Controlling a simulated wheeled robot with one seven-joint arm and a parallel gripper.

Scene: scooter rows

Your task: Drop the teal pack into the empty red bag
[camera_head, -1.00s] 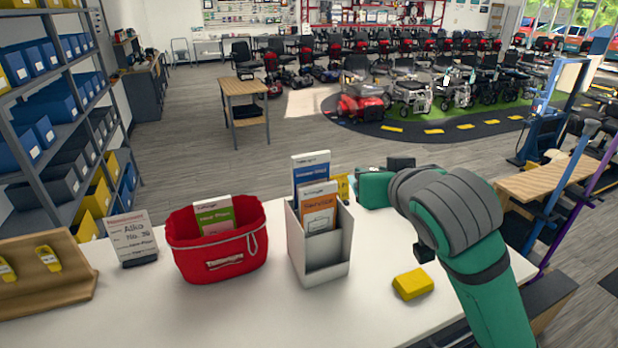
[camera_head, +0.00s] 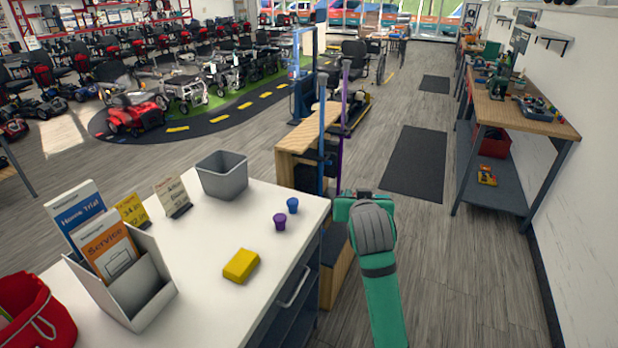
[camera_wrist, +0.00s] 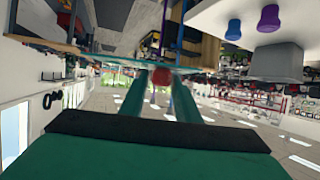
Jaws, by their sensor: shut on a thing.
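My gripper (camera_wrist: 160,78) is shut on a thin, flat teal thing (camera_wrist: 110,60), which looks like the teal pack, seen edge-on across the fingertips in the wrist view. In the head view my wrist (camera_head: 370,225) is past the table's right end, over the floor side, and it hides the fingers and the pack. A red bag (camera_head: 38,318) stands on the white table at the lower left, cut off by the frame edge. My gripper is well to the right of it. Its inside is mostly out of view; the earlier frame shows a green-and-white leaflet in it.
A wooden bench (camera_head: 300,140) stands beyond. The floor aisle at right is open.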

